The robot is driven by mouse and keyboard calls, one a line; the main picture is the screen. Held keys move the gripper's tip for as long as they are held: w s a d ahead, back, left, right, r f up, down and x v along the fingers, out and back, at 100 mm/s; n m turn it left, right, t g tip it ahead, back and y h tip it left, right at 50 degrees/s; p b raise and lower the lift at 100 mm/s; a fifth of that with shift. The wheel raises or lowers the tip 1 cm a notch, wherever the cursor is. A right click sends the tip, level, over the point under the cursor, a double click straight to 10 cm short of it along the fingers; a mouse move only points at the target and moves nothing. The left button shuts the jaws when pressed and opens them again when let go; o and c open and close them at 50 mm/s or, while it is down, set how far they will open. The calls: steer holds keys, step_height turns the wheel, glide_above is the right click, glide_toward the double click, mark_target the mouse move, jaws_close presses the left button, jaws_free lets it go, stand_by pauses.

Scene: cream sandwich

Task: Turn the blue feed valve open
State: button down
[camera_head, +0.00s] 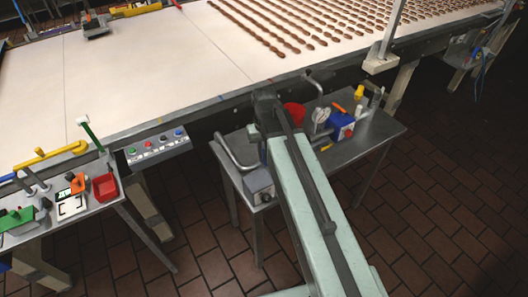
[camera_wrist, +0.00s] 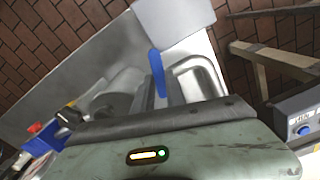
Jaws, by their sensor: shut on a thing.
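The blue valve handle (camera_wrist: 157,72) shows in the wrist view as a narrow blue lever, upright in the picture and slightly tilted. It lies beside a pale grey box (camera_wrist: 175,20). My gripper (camera_wrist: 159,92) is shut on the lever, with dark fingers on either side of it. The lever's lower end is hidden by the fingers and my gripper's body.
On the small table are a red bowl (camera_head: 294,115), a white disc (camera_head: 320,115) and a blue box (camera_head: 341,126). The conveyor (camera_head: 140,75) runs behind. A button panel (camera_head: 158,147) hangs on its edge. A cluttered side table (camera_head: 75,219) stands left. Tiled floor is free at right.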

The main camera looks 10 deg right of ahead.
steer(key=m, duration=0.4)
steer(key=a+m, duration=0.1)
steer(key=m, duration=0.3)
steer(key=w+a+m, duration=0.1)
steer(key=m, duration=0.3)
steer(key=shift+w+m, duration=0.1)
steer(key=shift+m, duration=0.3)
stand_by(0.3)
steer(key=c, duration=1.4)
jaws_free()
steer(key=shift+o, duration=0.2)
